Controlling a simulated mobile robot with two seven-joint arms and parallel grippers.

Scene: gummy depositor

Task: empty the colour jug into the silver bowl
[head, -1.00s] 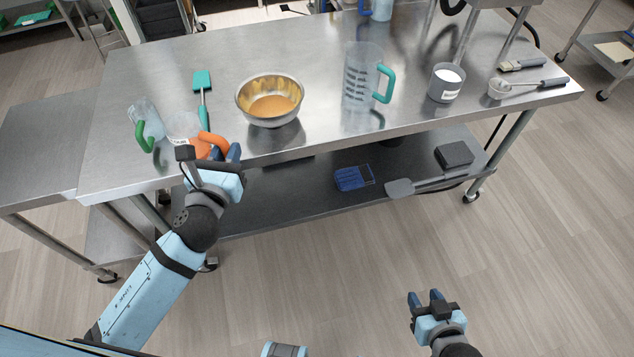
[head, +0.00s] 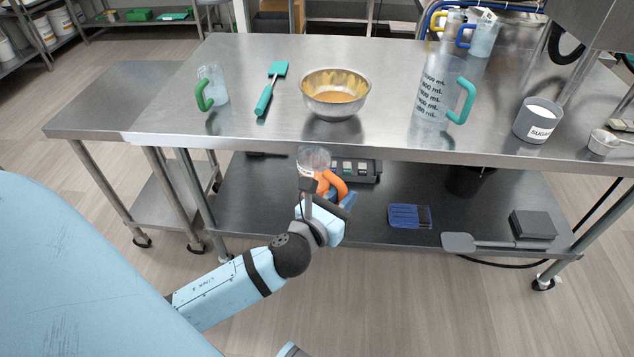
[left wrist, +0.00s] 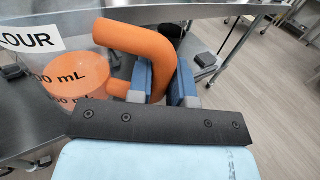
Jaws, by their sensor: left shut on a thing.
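The colour jug (head: 313,157) is clear, with an orange handle (head: 331,184). My left gripper (head: 338,200) is shut on that handle and holds the jug in front of the table's front edge, below and slightly left of the silver bowl. In the left wrist view the blue fingers (left wrist: 162,82) sit either side of the handle, and orange liquid (left wrist: 78,82) lies in the jug, which looks roughly upright. The silver bowl (head: 313,96) stands on the table with orange-yellow stuff inside. My right gripper is out of view.
On the steel table (head: 270,133) are a green-handled jug (head: 215,86), a teal spatula (head: 270,88), a tall teal-handled jug (head: 434,92), a sugar tub (head: 537,120) and a scoop (head: 602,142). The lower shelf holds a scale (head: 358,168) and a blue item (head: 405,216).

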